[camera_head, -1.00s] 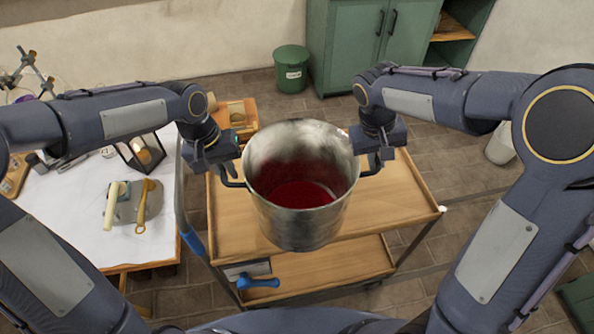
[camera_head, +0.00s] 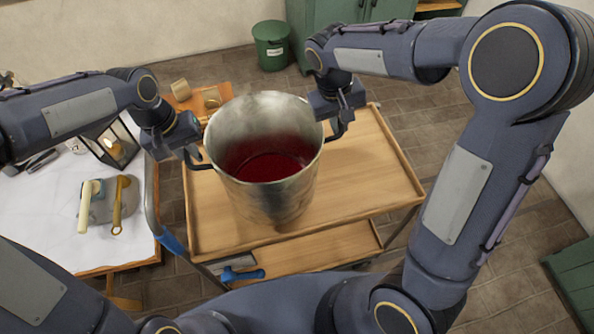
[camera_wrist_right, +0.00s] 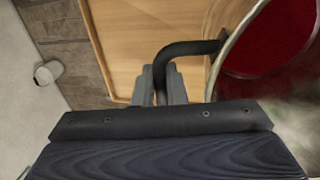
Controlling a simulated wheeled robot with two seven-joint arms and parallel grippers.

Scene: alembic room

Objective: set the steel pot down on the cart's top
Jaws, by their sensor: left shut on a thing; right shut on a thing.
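The steel pot (camera_head: 272,200) is upright, with dark red inside. It is over the left part of the wooden cart's top (camera_head: 370,175) in the head view; whether its base touches the top I cannot tell. My left gripper (camera_head: 192,150) is shut on the pot's left handle. My right gripper (camera_head: 338,112) is shut on the right handle. In the right wrist view, the fingers of my right gripper (camera_wrist_right: 160,88) close around the dark handle (camera_wrist_right: 190,48), beside the pot's rim (camera_wrist_right: 236,38). The pot hides part of the cart's top.
A white-topped table (camera_head: 55,225) with a lantern (camera_head: 117,147) and tools stands left of the cart. A blue-handled tool (camera_head: 242,274) lies on the lower shelf (camera_head: 320,252). The cart's top is bare to the right of the pot. A green bin (camera_head: 271,45) stands behind.

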